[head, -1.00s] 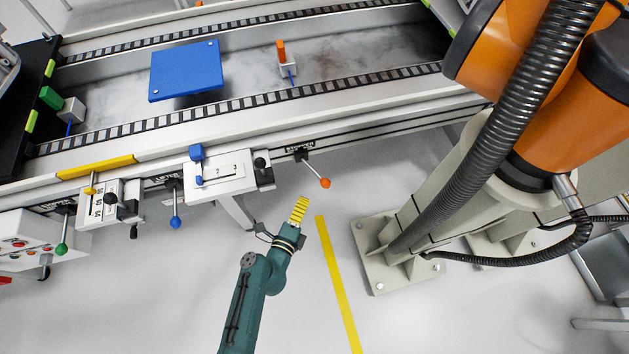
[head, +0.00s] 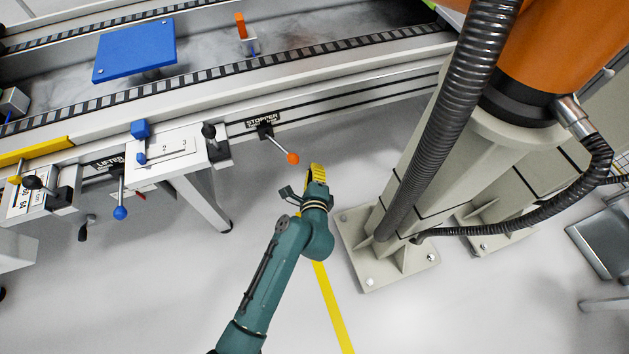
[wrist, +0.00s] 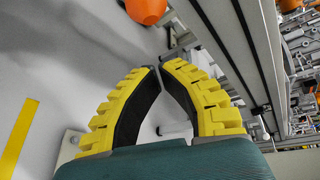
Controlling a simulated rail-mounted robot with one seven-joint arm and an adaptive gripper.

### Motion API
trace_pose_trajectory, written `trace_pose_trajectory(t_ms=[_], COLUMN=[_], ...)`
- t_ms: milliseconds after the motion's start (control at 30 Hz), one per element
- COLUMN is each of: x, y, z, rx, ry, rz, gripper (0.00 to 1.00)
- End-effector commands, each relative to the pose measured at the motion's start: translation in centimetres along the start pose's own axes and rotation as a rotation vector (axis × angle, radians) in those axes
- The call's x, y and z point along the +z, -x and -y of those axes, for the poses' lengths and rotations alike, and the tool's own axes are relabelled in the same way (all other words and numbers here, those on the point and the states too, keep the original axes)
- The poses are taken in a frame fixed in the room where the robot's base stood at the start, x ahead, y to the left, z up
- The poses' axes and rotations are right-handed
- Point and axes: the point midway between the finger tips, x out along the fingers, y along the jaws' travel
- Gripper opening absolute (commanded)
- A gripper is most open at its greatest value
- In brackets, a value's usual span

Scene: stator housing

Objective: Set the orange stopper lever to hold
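The orange stopper lever (head: 279,145) sticks out from the conveyor's front rail under the STOPPER label (head: 262,120). My gripper (head: 315,166), with yellow ribbed fingers, is just right of and below the knob in the head view. In the wrist view the knob (wrist: 146,10) shows at the top edge, beyond the fingertips (wrist: 158,68). The fingertips meet or nearly meet, with nothing between the bowed fingers. No contact with the knob shows. The lever's position marks are too small to read.
Left along the rail are a black-knobbed lever (head: 209,131), a numbered white panel with a blue handle (head: 141,130), and the blue-knobbed lifter lever (head: 121,212). A beige column (head: 430,165) stands to the right. Floor below the stopper lever is clear.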

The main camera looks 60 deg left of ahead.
Motion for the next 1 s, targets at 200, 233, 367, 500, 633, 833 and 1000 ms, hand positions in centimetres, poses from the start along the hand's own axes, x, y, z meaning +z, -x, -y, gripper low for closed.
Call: trace_pose_trajectory(t_ms=[200,233,367,500,633,833,1000], x=[-0.1,-0.1,1.1,2.4,3.1,3.1,2.8], y=[-4.1,-4.6,-4.3,-3.2,-2.7,-2.6,-2.5], z=[-0.4,-0.4,-0.2,-0.2,-0.1,-0.1,0.1], rx=[0.0,-0.001,0.001,0.001,0.001,0.0,-0.002], ry=[0.001,0.001,0.002,0.002,0.0,0.0,-0.003], rz=[0.001,0.001,0.001,0.001,0.0,-0.001,-0.008], gripper=[0.0,0.0,0.0,0.0,0.0,0.0,0.0])
